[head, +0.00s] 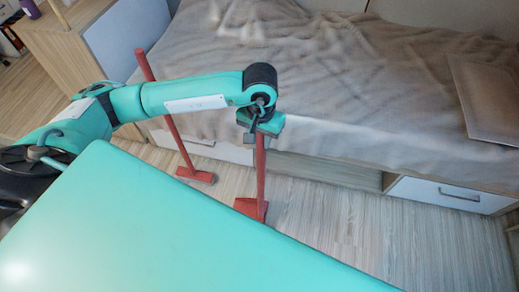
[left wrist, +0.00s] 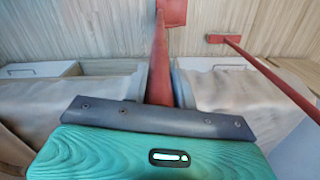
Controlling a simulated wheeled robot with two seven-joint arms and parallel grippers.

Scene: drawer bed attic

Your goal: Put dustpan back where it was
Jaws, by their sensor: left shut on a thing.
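In the left wrist view the handle (left wrist: 160,65) runs away from the gripper's dark edge to the red pan (left wrist: 172,12). I cannot tell whether the pan touches the floor. The handle's top is hidden by the gripper. My right gripper is not in view.
A second red long-handled tool (head: 195,175), perhaps a broom, stands left of the dustpan, leaning slightly. The bed (head: 330,80) with a beige cover lies behind. A bed drawer (head: 450,193) is at the right. The wooden floor (head: 370,230) is clear at the front right.

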